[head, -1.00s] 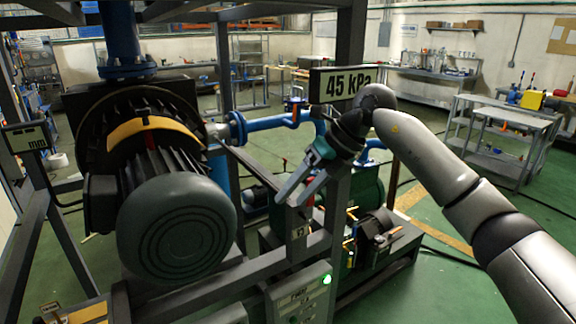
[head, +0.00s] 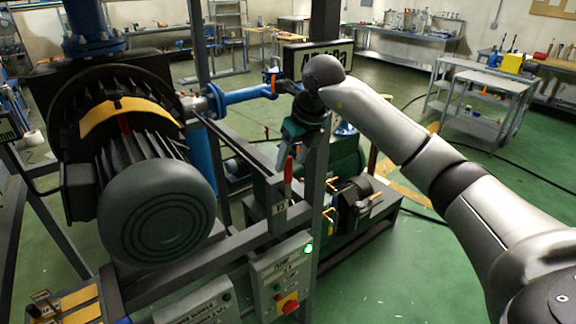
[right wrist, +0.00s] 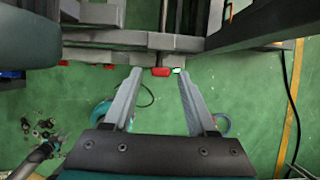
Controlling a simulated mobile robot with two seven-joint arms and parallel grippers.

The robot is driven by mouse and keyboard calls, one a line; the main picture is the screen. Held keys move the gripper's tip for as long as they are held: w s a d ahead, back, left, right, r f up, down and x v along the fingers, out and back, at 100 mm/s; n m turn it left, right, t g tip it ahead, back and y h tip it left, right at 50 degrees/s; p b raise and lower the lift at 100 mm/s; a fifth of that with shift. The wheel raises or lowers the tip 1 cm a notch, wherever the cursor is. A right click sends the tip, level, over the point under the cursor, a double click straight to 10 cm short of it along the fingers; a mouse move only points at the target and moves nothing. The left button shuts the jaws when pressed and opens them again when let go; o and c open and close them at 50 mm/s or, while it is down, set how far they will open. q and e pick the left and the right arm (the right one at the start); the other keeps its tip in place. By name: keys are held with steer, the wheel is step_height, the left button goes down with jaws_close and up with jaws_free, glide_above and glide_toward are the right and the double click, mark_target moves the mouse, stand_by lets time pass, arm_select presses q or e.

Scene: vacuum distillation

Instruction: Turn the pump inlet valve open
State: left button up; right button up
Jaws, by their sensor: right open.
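My right gripper (head: 293,158) is open and points down beside the grey frame post, in front of the machine. A small upright red handle (head: 288,172) shows at its fingertips in the head view. In the right wrist view a red piece (right wrist: 160,71) lies between the tips of the open fingers (right wrist: 158,84); I cannot tell whether the fingers touch it. No label shows which handle is the pump inlet valve. My left gripper is not in view.
A control box (head: 282,278) with a green light and a red knob is below the gripper. A large finned motor (head: 155,215) stands at left. A sign (head: 325,58) is behind my right arm. Green floor (head: 420,275) is open at right.

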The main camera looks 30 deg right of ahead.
mark_target(290, 163)
steer(key=shift+x, duration=1.85)
jaws_close()
